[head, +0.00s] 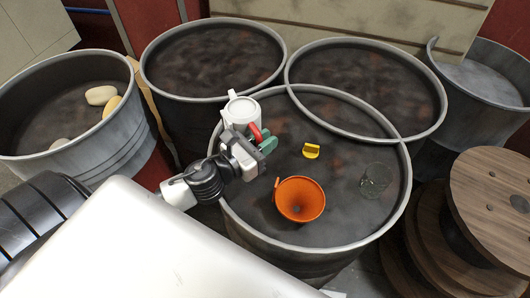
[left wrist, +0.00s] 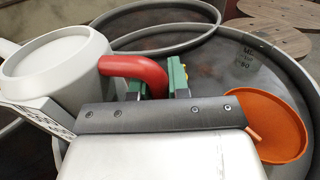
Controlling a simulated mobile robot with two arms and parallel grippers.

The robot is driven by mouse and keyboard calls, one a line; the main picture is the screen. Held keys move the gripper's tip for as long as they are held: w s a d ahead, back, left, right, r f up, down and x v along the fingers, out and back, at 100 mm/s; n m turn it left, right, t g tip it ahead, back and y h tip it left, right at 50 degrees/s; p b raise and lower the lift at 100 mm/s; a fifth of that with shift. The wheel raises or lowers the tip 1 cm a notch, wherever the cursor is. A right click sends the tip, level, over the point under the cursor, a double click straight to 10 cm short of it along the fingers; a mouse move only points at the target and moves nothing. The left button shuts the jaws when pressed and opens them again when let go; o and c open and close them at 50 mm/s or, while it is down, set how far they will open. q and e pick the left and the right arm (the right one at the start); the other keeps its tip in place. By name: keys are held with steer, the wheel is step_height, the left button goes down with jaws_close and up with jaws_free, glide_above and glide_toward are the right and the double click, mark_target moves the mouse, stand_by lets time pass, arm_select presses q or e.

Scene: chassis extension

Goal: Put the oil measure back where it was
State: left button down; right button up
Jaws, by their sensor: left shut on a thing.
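The oil measure (head: 241,110) is a white jug with a red handle, over the back-left edge of the front drum's top. My left gripper (head: 260,141), with green fingertips, is shut on the red handle. In the left wrist view the white measure (left wrist: 58,58) fills the left side and looks roughly upright. Its red handle (left wrist: 135,68) runs to the green fingers (left wrist: 178,76), which partly hide it. I cannot tell if the measure's base touches the drum; its underside is hidden. My right gripper is not in view.
An orange funnel (head: 300,200), a yellow piece (head: 311,151) and a clear beaker (head: 375,181) stand on the front drum (head: 340,226). Other drums (head: 212,62) crowd behind. A left drum (head: 40,112) holds rounded stones (head: 101,95). Wooden spools (head: 490,205) stand at right.

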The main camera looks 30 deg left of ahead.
arm_select(q)
step_height(320, 180, down, 4)
steer(key=shift+w+f+b, duration=0.15)
steer(key=shift+f+b, duration=0.1)
steer(key=shift+b, duration=0.35)
steer(key=shift+f, duration=0.4)
steer(key=shift+f, duration=0.2)
steer(key=c, duration=1.1)
jaws_free()
steer(key=shift+r, duration=0.1)
